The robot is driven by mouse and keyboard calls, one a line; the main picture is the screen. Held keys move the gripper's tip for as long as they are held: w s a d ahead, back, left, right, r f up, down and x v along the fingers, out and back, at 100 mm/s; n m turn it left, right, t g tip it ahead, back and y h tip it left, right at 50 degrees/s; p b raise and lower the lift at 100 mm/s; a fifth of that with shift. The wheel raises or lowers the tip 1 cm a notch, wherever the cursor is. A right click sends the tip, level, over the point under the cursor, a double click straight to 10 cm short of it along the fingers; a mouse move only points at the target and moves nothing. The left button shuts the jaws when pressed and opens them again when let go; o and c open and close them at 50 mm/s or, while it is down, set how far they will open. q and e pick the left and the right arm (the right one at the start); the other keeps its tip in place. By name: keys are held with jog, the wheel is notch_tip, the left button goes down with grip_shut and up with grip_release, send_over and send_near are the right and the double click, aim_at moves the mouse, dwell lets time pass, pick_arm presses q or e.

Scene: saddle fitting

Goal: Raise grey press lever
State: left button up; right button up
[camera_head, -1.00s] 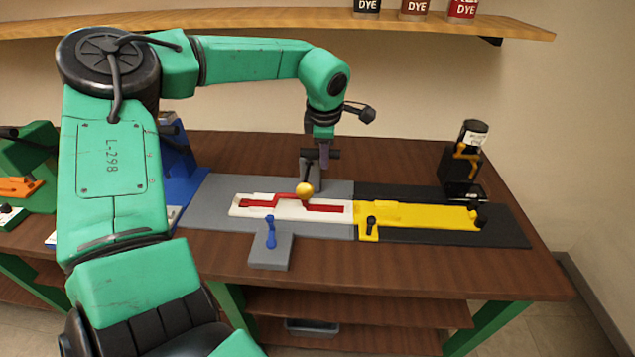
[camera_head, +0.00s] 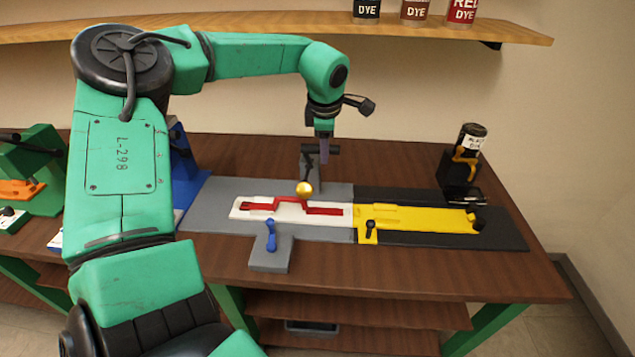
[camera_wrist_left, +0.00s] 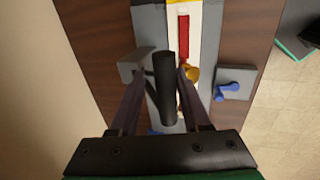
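The grey press (camera_head: 312,172) is a grey upright at the back of the grey mat, with a black lever whose crossbar handle (camera_head: 321,149) stands near its top. It also shows in the left wrist view as a grey block (camera_wrist_left: 135,64). My left gripper (camera_head: 323,153) comes down from above at the handle. In the left wrist view its fingers (camera_wrist_left: 163,74) lie on both sides of the black handle (camera_wrist_left: 167,95), with gaps visible beside it. A yellow ball (camera_head: 303,189) sits in front of the upright. My right gripper is not in view.
A white plate (camera_head: 236,211) with a red strap (camera_head: 324,210) lies on the grey mat (camera_head: 205,215). A blue lever (camera_head: 271,236) stands in front. A yellow part (camera_head: 420,216) lies on the black mat (camera_head: 500,237). A black bottle stand (camera_head: 456,173) is at right.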

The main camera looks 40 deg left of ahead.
pick_arm(q)
jog(key=shift+o, duration=0.6)
jog(key=shift+w+r, duration=0.2)
jog(key=shift+r, duration=0.05)
jog(key=shift+p+v, duration=1.6)
jog(key=shift+v, duration=1.2)
jog(key=shift+s, duration=0.2)
jog(key=shift+f, duration=0.1)
